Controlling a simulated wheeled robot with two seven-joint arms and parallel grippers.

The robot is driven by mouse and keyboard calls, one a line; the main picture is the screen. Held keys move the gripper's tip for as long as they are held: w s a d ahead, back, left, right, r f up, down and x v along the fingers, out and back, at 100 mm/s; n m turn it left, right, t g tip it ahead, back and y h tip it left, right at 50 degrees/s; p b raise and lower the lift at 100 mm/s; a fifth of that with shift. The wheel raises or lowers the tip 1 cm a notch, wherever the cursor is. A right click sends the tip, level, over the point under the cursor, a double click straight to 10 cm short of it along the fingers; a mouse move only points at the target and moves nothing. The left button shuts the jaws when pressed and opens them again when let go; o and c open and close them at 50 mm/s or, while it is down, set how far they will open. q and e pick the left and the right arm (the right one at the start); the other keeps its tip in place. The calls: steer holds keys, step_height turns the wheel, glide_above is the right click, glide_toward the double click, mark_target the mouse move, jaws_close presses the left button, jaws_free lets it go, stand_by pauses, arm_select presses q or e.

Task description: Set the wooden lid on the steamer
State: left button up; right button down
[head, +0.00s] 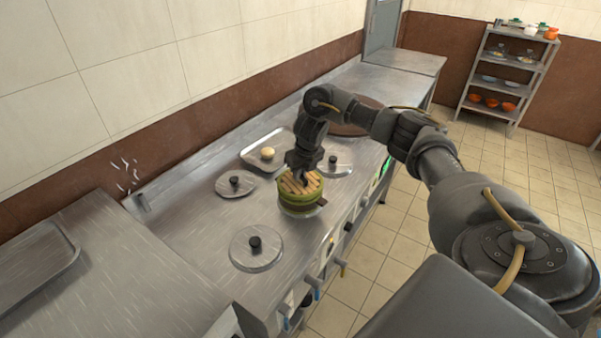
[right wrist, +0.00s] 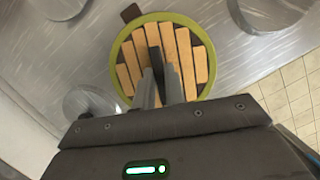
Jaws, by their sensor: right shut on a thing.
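The wooden lid (head: 292,184) has tan slats inside a green rim. It also fills the middle of the right wrist view (right wrist: 131,65). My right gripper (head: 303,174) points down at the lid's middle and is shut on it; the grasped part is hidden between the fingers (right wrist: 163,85). The round green steamer (head: 300,203) shows directly beneath the lid at the counter's front side, with a dark brown tab at its right. I cannot tell whether lid and steamer touch all round. My left gripper is not in view.
Round metal pot lids with black knobs (head: 256,249) lie on the steel counter (head: 200,240), in front, left and behind right of the steamer. A shelf (head: 508,75) with bowls stands far right.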

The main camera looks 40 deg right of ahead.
mark_target(304, 178)
steer(key=shift+f, duration=0.5)
stand_by(0.6)
steer(key=c, duration=1.7)
jaws_free()
steer(key=shift+c, duration=0.2)
steer(key=p+v, duration=0.3)
steer(key=shift+r, duration=0.25)
steer(key=p+v, duration=0.3)
steer(key=shift+s+r+p, duration=0.1)
steer(key=shift+r+p, duration=0.15)
steer(key=shift+p, duration=0.05)
steer(key=p+v, duration=0.4)
steer(key=shift+s, duration=0.1)
